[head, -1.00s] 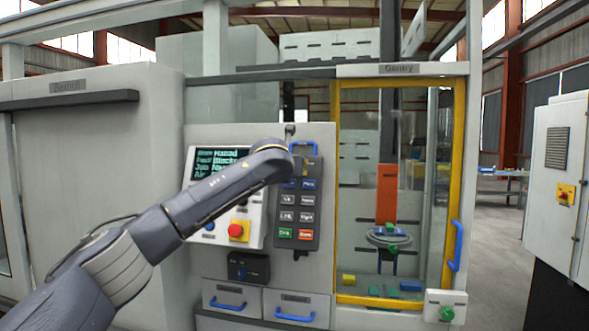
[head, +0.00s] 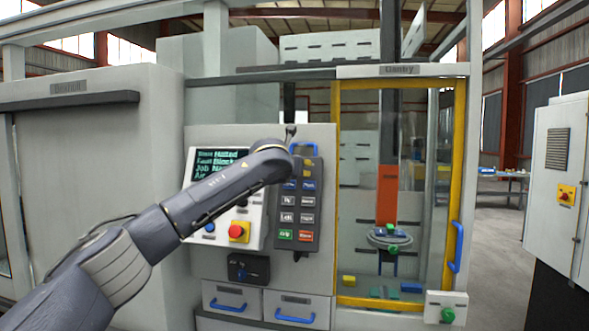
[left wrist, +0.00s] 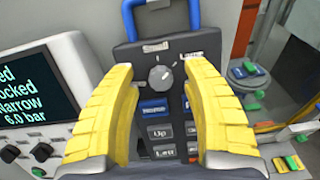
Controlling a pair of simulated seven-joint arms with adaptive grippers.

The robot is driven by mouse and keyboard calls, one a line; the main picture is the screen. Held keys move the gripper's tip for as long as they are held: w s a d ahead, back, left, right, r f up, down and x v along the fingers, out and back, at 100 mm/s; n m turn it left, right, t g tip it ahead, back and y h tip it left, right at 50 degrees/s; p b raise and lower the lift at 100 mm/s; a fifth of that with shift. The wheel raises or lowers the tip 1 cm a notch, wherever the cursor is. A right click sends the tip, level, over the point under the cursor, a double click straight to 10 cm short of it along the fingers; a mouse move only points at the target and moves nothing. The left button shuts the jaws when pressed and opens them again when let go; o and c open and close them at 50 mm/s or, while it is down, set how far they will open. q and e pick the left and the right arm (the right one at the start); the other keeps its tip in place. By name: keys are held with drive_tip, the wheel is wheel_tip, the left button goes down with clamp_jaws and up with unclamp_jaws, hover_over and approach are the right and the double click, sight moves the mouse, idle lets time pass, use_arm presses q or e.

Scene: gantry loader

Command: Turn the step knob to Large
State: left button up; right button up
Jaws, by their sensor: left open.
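The step knob (left wrist: 160,76) is a small grey round knob with a pointer line, near the top of the dark pendant (left wrist: 122,58). In the left wrist view its pointer leans toward the upper right, with small labels on either side above it. My left gripper (left wrist: 158,95) is open, its yellow fingers on both sides of the knob and apart from it. In the head view my left arm hides the knob and the upper left of the pendant (head: 313,220). My right gripper is not in view.
Below the knob are pendant buttons (left wrist: 158,131). A blue handle (head: 304,147) tops the pendant. To the left are a screen panel (head: 200,163) and a red emergency button (head: 236,231). A yellow-framed gantry door (head: 337,200) stands to the right.

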use_arm(q)
drive_tip(key=v, duration=1.2)
idle(0.3)
